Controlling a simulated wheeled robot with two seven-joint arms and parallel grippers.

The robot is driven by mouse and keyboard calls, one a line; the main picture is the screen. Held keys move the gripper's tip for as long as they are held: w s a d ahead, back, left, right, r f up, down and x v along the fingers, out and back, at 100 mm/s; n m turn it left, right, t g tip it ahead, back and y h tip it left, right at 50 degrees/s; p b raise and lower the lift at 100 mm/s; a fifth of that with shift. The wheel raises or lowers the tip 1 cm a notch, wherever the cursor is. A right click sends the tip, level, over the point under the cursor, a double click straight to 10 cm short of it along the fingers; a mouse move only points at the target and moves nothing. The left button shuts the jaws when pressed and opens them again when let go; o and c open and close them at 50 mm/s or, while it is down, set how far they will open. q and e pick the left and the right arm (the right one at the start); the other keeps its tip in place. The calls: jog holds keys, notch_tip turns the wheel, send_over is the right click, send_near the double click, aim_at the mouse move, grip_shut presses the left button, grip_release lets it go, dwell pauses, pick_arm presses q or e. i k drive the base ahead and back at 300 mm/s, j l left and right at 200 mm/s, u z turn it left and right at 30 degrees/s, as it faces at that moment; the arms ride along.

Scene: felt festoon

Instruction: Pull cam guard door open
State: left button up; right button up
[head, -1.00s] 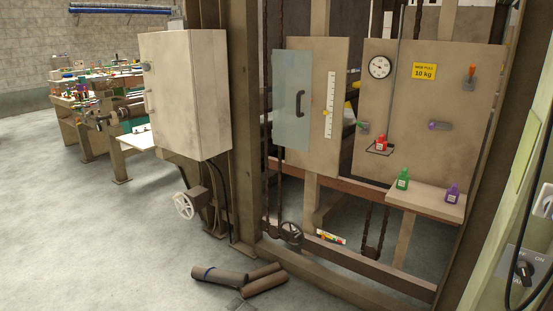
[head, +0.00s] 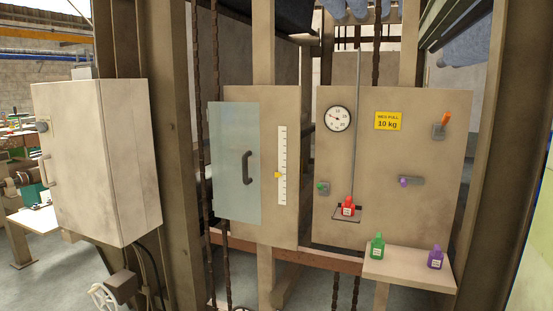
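The guard door, taken to be the pale translucent panel (head: 233,135), is at the left of a beige board (head: 268,236) in the head view. It has a dark vertical handle (head: 247,168) near its right side and looks shut. A white scale strip with a yellow pointer (head: 278,175) is just right of it. Neither of my grippers is in view.
A beige cabinet (head: 90,170) stands at the left, beside a thick post (head: 172,150). A second board (head: 345,235) at the right carries a gauge (head: 338,119), a yellow sign (head: 388,121), levers and a red weight (head: 347,206). Green (head: 377,246) and purple (head: 435,257) weights stand on a shelf.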

aim_at(234, 127)
jog(key=i+j+z, duration=0.35)
jog(key=j, duration=0.35)
jog(key=i+j+z, duration=0.15)
jog(key=j, duration=0.25)
jog(key=i, duration=0.1)
